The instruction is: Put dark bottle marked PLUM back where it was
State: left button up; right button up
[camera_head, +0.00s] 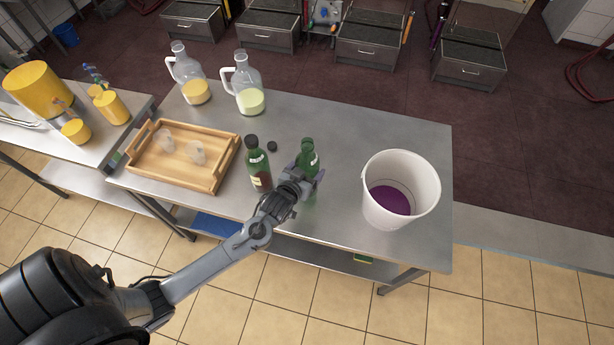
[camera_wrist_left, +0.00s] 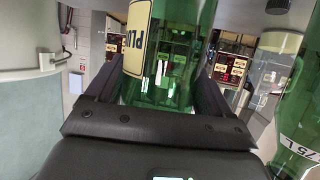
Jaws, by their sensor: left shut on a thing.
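The green PLUM bottle (camera_head: 308,152) is upright, or nearly so, in my left gripper (camera_head: 305,178), over the middle of the steel table. In the head view its top shows no dark cap. In the left wrist view the bottle (camera_wrist_left: 168,62) fills the gap between the two fingers, and part of its yellow label with "PLU" shows. The gripper covers its lower part in the head view, so I cannot tell whether its base touches the table. My right gripper is not in view.
A second green bottle (camera_head: 258,165) with a dark cap stands close left. A loose dark cap (camera_head: 272,146) lies on the steel table (camera_head: 345,115). A white bucket (camera_head: 378,212) holding purple liquid stands right. A wooden tray (camera_head: 205,185) and two glass jugs (camera_head: 248,82) stand left and behind.

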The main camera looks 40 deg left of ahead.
pick_arm(q)
jog(key=shift+f, duration=2)
jog(key=o, duration=1.4)
jog(key=shift+s, duration=0.1)
jog(key=s+d+r+m+g+h, duration=0.1)
jog(key=s+d+r+g, duration=0.1)
jog(key=s, duration=0.6)
jog(key=s+d+r+m+g+h, duration=0.1)
jog(key=s+d+r+m+g, duration=0.1)
jog(key=s, duration=0.6)
jog(key=s+d+r+m+g+h, duration=0.1)
jog(key=s+d+r+m+g, duration=0.1)
jog(key=s+d+r+g, duration=0.2)
jog(key=s+d+g, duration=0.1)
jog(key=s+d, duration=0.2)
jog(key=s, duration=0.2)
jog(key=shift+d+h, duration=0.15)
jog(key=shift+h, duration=0.15)
